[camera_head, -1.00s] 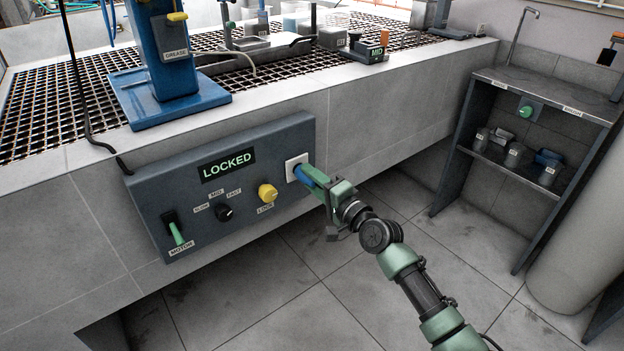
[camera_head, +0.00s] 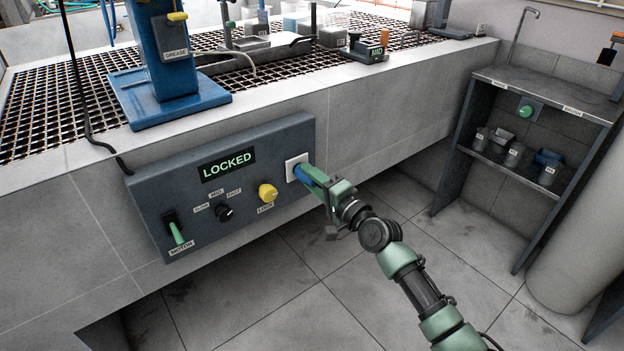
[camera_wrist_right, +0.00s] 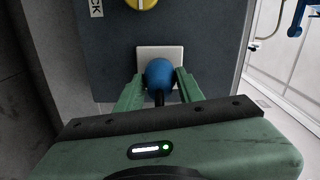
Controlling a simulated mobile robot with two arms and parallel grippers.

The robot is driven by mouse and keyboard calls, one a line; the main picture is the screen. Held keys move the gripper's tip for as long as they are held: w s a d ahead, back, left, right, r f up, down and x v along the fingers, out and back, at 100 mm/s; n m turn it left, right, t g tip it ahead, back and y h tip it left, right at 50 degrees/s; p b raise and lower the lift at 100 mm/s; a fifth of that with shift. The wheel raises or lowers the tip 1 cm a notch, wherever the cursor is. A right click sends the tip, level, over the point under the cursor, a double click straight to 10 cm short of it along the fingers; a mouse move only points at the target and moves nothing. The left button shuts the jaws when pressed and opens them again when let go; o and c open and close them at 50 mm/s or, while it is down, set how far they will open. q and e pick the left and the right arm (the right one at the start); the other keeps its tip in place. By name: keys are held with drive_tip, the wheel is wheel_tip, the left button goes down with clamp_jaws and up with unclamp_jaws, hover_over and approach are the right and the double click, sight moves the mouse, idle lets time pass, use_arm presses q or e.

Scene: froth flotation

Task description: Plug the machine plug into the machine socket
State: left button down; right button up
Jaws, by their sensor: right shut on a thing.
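The blue machine plug (camera_head: 301,173) is between the fingers of my right gripper (camera_head: 308,176), at the white machine socket (camera_head: 291,162) on the right part of the dark control panel. In the right wrist view the plug's round blue body (camera_wrist_right: 159,73) covers the middle of the white socket plate (camera_wrist_right: 147,53). My right gripper (camera_wrist_right: 158,88) is shut on the plug there, one green finger on each side. The plug appears to touch the socket, but its front is hidden, so I cannot tell how deep it sits. My left gripper is not in view.
The control panel (camera_head: 150,192) has a display reading LOCKED (camera_head: 228,165), a green motor lever (camera_head: 177,233), a black speed knob (camera_head: 224,212) and a yellow lock knob (camera_head: 267,192). A blue machine stand (camera_head: 170,100) is on the bench above. A dark shelf unit (camera_head: 545,90) stands at right.

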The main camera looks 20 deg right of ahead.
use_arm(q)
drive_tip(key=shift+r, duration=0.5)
use_arm(e)
drive_tip(key=shift+w+a, duration=0.15)
drive_tip(key=shift+w, duration=0.2)
drive_tip(key=o, duration=1.3)
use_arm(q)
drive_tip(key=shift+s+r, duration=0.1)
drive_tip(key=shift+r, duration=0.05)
use_arm(e)
drive_tip(key=shift+o, duration=0.2)
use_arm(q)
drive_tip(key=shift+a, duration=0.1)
use_arm(e)
drive_tip(key=shift+s, duration=0.35)
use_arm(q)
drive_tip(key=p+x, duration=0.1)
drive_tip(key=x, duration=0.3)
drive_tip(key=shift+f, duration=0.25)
use_arm(e)
drive_tip(key=v, duration=0.7)
